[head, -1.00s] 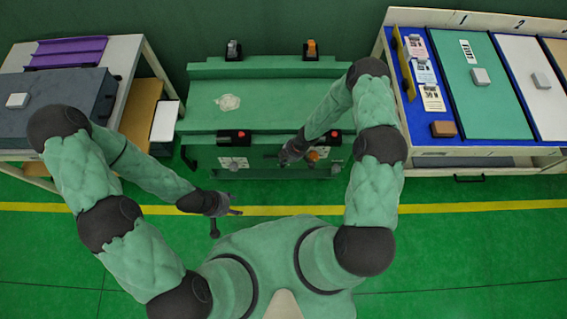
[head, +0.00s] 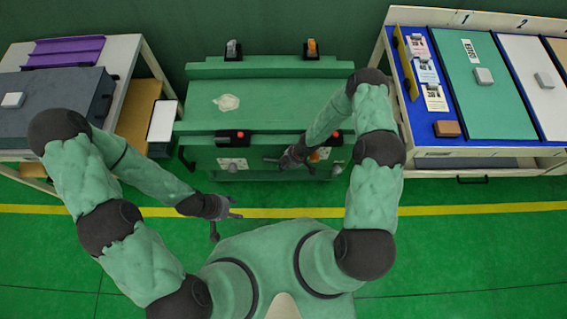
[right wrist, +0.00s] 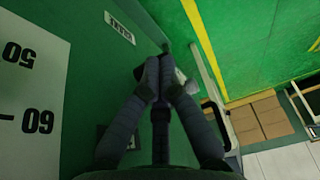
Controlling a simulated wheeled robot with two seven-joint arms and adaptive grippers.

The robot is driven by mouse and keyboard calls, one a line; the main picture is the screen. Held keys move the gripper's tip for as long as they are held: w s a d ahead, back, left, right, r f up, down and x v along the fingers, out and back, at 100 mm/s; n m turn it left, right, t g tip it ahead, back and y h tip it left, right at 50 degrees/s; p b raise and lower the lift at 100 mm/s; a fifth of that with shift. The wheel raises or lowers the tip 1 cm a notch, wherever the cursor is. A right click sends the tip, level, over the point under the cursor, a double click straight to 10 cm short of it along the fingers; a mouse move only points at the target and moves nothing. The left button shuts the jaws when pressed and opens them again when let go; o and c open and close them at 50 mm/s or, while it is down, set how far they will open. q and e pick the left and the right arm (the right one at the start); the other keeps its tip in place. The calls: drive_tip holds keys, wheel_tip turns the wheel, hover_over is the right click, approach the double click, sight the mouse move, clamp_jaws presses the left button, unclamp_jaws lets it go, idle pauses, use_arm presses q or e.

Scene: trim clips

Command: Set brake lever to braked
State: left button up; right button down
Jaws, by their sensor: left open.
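A green bench unit (head: 258,112) stands ahead in the head view. My right gripper (head: 287,160) is low at its front face, right of centre, beside an orange knob (head: 314,155). In the right wrist view the fingers of my right gripper (right wrist: 160,70) converge with their tips together at the green face. A small white label (right wrist: 119,28) is on that face. A pale grey part (right wrist: 180,77) shows just behind the fingertips; I cannot tell whether it is the brake lever, which I cannot clearly make out. My left gripper (head: 228,211) is open and empty, in front of the bench.
Black boxes with red buttons (head: 233,138) sit along the bench's front edge. A grey knob (head: 232,165) is on the left front panel. A table with a dark case (head: 55,100) stands left, and a blue-topped table (head: 437,145) right. The floor before the bench is clear.

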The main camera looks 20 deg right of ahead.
drive_tip(key=shift+r, duration=0.25)
drive_tip(key=shift+r+p, duration=0.7)
drive_tip(key=v, duration=0.7)
idle(0.5)
drive_tip(key=shift+d+r, duration=0.1)
drive_tip(key=shift+r, duration=0.1)
drive_tip(key=shift+d, duration=0.1)
